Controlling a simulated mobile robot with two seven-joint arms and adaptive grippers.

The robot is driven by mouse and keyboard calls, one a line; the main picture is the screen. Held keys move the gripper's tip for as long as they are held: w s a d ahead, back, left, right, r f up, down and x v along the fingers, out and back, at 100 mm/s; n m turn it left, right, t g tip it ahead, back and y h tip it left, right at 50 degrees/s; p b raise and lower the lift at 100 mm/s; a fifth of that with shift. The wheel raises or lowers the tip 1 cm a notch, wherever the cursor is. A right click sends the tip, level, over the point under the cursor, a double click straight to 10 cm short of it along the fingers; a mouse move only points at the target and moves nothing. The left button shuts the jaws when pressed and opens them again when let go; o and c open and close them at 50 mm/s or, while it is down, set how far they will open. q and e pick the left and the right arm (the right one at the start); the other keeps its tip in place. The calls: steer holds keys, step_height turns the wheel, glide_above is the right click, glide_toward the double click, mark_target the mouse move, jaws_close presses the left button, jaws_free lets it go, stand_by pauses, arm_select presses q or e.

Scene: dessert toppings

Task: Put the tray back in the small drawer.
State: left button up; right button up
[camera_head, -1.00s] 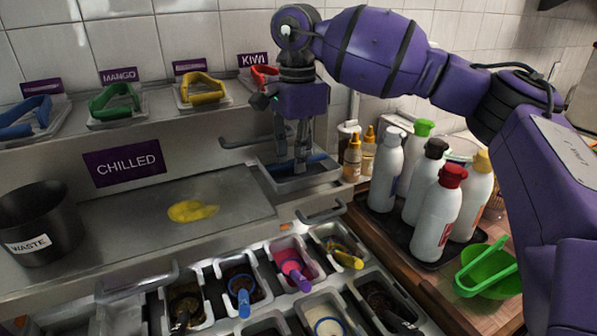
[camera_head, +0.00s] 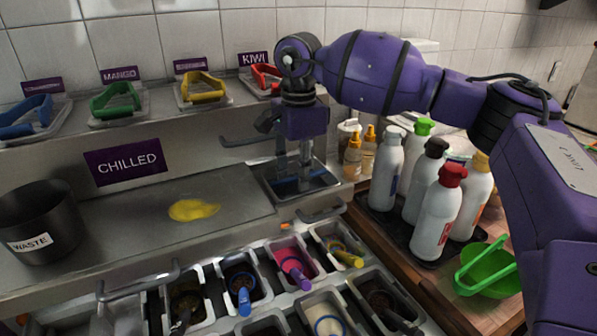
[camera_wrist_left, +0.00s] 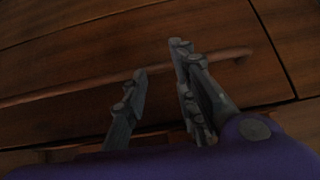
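The tray (camera_head: 318,183) is a small grey pan with a blue strip across it. In the head view it sits low within the opening of the small drawer (camera_head: 300,199), right of the steel worktop; I cannot tell whether it is fully seated. My right gripper (camera_head: 294,178) points straight down into the tray. Its fingers stand at the blue strip and appear closed on the tray, though the tips are partly lost in shadow. My left gripper (camera_wrist_left: 158,58) shows only in the left wrist view, with its fingers apart and empty in front of brown wood.
A yellow spill (camera_head: 193,210) lies on the worktop beside the waste bin (camera_head: 40,220). Topping tubs with coloured handles (camera_head: 292,262) stand in front. A shelf with coloured tongs (camera_head: 203,88) runs behind.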

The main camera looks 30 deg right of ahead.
step_height(320, 180, up, 12)
steer(key=shift+r, duration=0.25)
stand_by(0.5)
stand_by(0.3)
stand_by(0.3)
stand_by(0.5)
